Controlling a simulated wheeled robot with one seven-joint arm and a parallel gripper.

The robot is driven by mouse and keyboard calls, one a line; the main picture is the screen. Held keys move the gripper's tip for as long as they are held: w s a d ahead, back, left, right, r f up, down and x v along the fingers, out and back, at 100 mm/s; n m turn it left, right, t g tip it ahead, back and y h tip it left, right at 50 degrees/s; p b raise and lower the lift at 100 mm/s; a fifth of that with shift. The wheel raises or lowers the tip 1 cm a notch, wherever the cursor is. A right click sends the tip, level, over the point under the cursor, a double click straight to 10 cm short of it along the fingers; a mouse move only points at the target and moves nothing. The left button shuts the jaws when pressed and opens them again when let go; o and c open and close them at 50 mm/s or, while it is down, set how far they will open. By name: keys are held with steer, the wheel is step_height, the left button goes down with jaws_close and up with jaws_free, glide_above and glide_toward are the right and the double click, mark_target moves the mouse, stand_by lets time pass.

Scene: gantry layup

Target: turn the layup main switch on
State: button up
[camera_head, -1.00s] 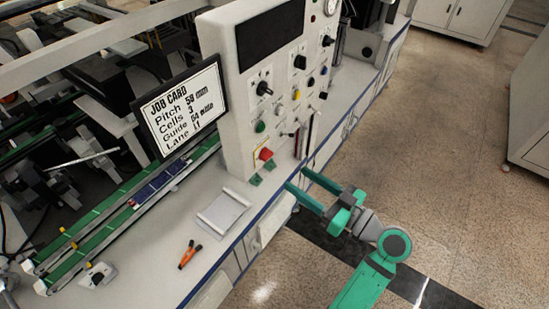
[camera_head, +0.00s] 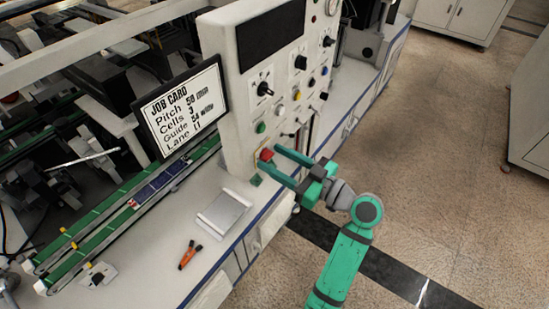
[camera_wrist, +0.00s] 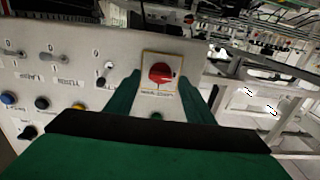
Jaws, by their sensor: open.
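The likely main switch is a red knob (camera_head: 266,154) on a yellow-edged plate, low on the white control panel (camera_head: 236,110). In the wrist view the red knob (camera_wrist: 160,73) sits straight ahead, between the two green fingers, with a label beneath it that I cannot read. My gripper (camera_head: 270,158) is open and points at the panel, its fingertips close to the knob. In the wrist view my gripper (camera_wrist: 160,80) has a finger on each side of the knob. I cannot tell whether either finger touches it.
Other knobs and a green button (camera_head: 261,127) sit above the red knob. A job card screen (camera_head: 182,108) stands left of the panel. A white tray (camera_head: 223,211) and orange-handled pliers (camera_head: 189,254) lie on the bench. The floor to the right is clear.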

steer(key=shift+w+a, duration=0.2)
steer(key=shift+a, duration=0.15)
steer(key=shift+c, duration=0.5)
steer(key=c, duration=0.9)
steer(key=shift+c, duration=0.2)
